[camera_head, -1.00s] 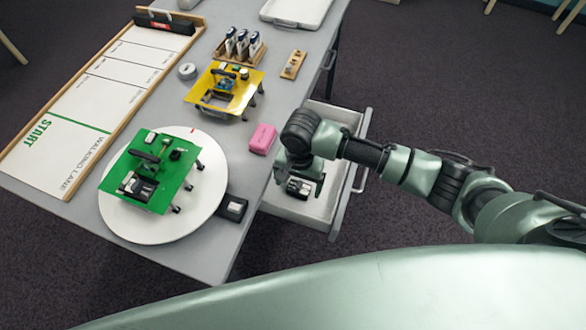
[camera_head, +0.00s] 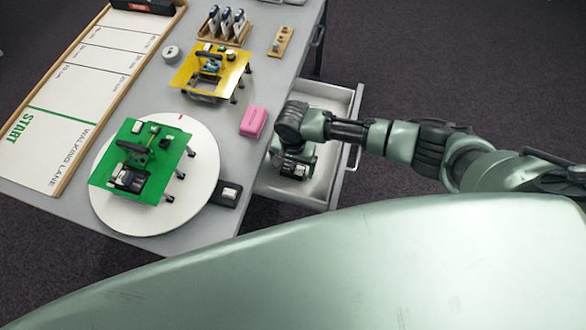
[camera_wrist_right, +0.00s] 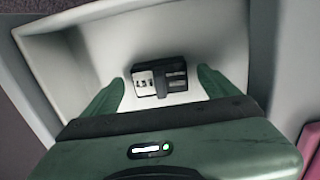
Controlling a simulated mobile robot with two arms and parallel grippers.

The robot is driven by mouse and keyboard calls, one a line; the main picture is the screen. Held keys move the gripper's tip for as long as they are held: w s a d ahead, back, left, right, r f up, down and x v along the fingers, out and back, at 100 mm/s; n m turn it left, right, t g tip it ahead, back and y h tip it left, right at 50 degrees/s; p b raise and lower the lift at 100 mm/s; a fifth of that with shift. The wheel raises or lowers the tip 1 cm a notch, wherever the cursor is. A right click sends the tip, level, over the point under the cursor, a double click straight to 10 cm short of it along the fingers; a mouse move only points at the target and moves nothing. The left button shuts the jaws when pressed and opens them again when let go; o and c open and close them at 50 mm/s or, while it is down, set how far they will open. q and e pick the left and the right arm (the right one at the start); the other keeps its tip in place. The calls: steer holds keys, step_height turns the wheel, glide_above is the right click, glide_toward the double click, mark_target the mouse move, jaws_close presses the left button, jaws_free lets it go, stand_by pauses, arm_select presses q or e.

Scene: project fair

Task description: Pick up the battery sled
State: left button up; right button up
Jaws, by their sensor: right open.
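The battery sled (camera_wrist_right: 160,76), a small black block with a pale labelled face, lies on the floor of the open drawer (camera_wrist_right: 90,45). In the right wrist view it sits between and beyond the two green fingertips of my right gripper (camera_wrist_right: 163,92), which is open with nothing between its fingers. In the head view my right gripper (camera_head: 293,165) points down into the drawer, and only a small pale part of the sled (camera_head: 299,171) shows beside it. My left gripper is out of view.
The table (camera_head: 232,165) stands left of the drawer. On it are a green walker (camera_head: 160,145) on a white turntable (camera_head: 110,215), a yellow walker (camera_head: 190,75), a pink block (camera_head: 254,121) and a small black box (camera_head: 226,193). The drawer walls (camera_head: 335,165) surround my right gripper closely.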

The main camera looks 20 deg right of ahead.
mark_target(293, 165)
steer(key=c, duration=1.3)
step_height(293, 165, up, 20)
steer(key=shift+r+p, duration=0.1)
steer(key=shift+p, duration=0.4)
steer(key=shift+c, duration=0.2)
